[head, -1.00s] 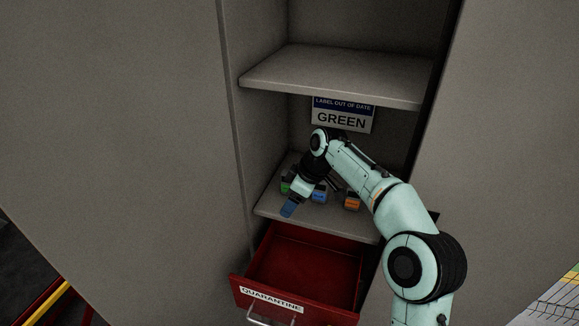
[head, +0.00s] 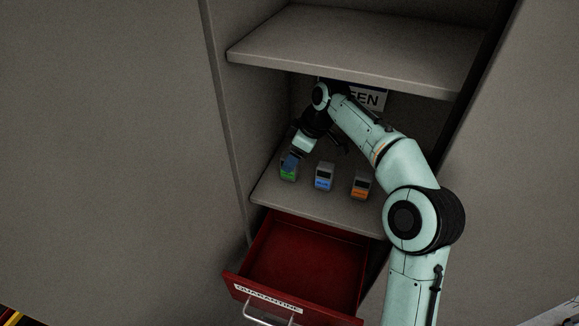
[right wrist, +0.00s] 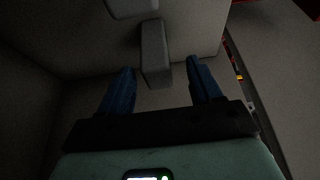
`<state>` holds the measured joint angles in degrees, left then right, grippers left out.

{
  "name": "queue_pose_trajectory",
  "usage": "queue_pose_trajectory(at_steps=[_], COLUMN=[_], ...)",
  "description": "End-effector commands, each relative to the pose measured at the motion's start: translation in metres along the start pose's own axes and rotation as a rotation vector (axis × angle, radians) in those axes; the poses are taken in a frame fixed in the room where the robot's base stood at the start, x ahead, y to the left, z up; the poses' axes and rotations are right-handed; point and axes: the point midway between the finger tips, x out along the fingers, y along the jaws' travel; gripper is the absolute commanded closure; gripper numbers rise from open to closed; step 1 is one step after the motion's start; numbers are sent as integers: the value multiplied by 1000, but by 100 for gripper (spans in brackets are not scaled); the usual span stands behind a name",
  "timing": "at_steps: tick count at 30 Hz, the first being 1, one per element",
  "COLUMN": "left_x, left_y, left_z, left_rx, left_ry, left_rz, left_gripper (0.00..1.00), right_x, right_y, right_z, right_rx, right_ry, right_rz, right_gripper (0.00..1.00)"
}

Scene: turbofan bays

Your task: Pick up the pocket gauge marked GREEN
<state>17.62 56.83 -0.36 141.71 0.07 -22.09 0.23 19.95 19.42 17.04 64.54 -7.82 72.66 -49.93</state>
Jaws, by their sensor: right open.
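The pocket gauge with the green face (head: 289,173) stands on the lower shelf, at the left of a row of three. My right gripper (head: 291,160) is right at its top in the head view and hides part of it. In the right wrist view the gripper (right wrist: 162,85) is open. Its two blue fingers lie either side of the line to a grey block-shaped gauge (right wrist: 154,52), which is just ahead of and between the tips. Its colour marking does not show there. I cannot tell whether a finger touches it. My left gripper is not in view.
A blue-faced gauge (head: 324,177) and an orange-faced gauge (head: 361,186) stand to the right. Above is another shelf (head: 350,50). An open, empty red drawer (head: 305,262) labelled QUARANTINE juts out below. The cabinet wall is close on the left.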

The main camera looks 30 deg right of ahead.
Motion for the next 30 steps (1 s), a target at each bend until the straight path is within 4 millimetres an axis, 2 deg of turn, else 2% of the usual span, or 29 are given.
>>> queue_pose_trajectory(at_steps=[7,17,21,23,30], left_x=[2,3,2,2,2], left_y=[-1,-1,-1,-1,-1], left_z=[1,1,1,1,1], left_rx=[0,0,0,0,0], left_ry=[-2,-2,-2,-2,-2], left_rz=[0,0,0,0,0], left_gripper=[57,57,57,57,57], right_x=[37,43,43,42,42], right_y=[1,2,2,2,2], right_z=[-4,-4,-4,-4,-5], right_rx=[-1,1,1,1,0], right_ry=[-1,1,1,1,2], right_rz=[-2,1,1,1,2], right_gripper=[36,36,82,100,100])
